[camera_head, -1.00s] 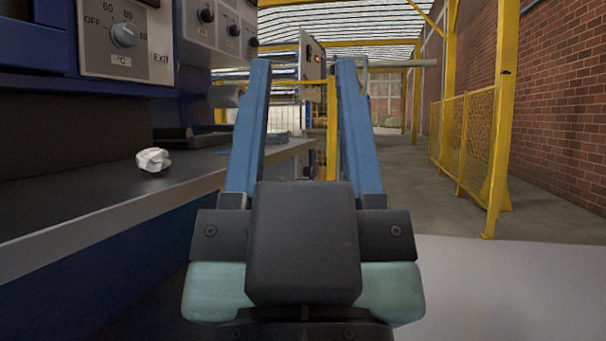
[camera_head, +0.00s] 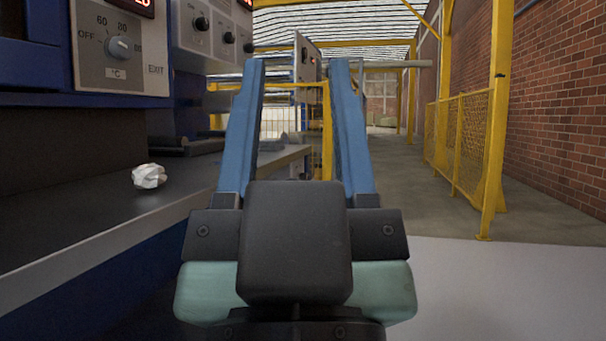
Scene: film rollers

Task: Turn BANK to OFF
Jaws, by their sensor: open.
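No label reading BANK is legible in view. A grey control panel (camera_head: 90,58) at the upper left carries a round knob (camera_head: 119,47) with OFF, 60 and 80 marks around it and a °C label below. More knobs show on a panel farther along, one of them a dark knob (camera_head: 201,23); their labels are too small to read. My gripper (camera_head: 295,66) is in the middle of the view with its two blue fingers apart and nothing between them. It is to the right of the panels and touches none of the knobs.
A dark bench (camera_head: 105,222) with a pale front edge runs along the left below the panels. A crumpled white ball (camera_head: 149,176) lies on it. A yellow mesh fence (camera_head: 462,140) and brick wall (camera_head: 555,100) stand at the right. The floor between is clear.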

